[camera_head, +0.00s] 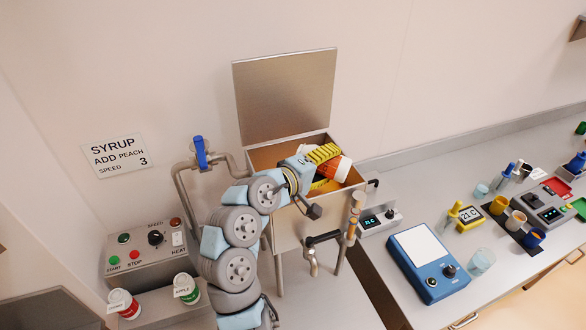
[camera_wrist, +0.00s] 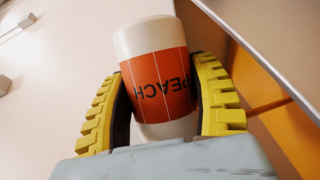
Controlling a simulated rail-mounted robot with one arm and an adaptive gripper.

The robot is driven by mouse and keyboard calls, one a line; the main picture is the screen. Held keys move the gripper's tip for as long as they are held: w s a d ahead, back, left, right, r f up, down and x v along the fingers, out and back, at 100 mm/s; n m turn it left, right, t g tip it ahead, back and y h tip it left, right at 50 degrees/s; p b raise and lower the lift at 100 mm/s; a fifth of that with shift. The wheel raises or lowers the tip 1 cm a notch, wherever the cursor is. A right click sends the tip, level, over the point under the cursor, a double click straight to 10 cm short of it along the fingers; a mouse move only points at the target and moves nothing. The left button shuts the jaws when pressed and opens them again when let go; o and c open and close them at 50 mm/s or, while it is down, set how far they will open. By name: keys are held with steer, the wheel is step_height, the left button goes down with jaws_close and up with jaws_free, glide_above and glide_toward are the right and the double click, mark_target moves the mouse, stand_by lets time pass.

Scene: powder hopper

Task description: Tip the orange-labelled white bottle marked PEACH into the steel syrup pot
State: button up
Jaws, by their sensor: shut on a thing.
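The white bottle (camera_head: 342,169) with the orange PEACH label is held tilted, well off upright, over the open top of the steel syrup pot (camera_head: 290,232). In the wrist view the bottle (camera_wrist: 163,85) lies between two yellow ribbed fingers, its PEACH lettering upside down. My gripper (camera_head: 325,170) is shut on the bottle around its label. The pot's lid (camera_head: 286,95) stands raised at the back. Orange-brown shows inside the pot. I cannot see any contents leaving the bottle, and its mouth is not clear.
A control box (camera_head: 150,250) stands at left, with a red-labelled bottle (camera_head: 124,303) and a green APPLE bottle (camera_head: 186,289) in front. A blue-handled valve (camera_head: 200,152) is left of the pot. A blue scale (camera_head: 428,262) and several cups occupy the right bench.

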steer(key=shift+r+n+h+p, duration=0.4)
steer(key=shift+r+n+p, duration=0.2)
steer(key=shift+p, duration=0.5)
steer(key=shift+a+f, duration=0.1)
stand_by(0.5)
steer(key=f+m+b, duration=0.1)
steer(key=b, duration=0.1)
steer(key=shift+f+y+b, duration=0.2)
steer(key=shift+y+b, duration=0.1)
steer(key=shift+b, duration=0.05)
steer(key=shift+d+m, duration=0.3)
steer(key=shift+d, duration=0.05)
steer(key=shift+s+r, duration=0.1)
steer(key=shift+r, duration=0.25)
steer(key=shift+d+y, duration=0.1)
steer(key=shift+y, duration=0.2)
steer(key=shift+b, duration=0.35)
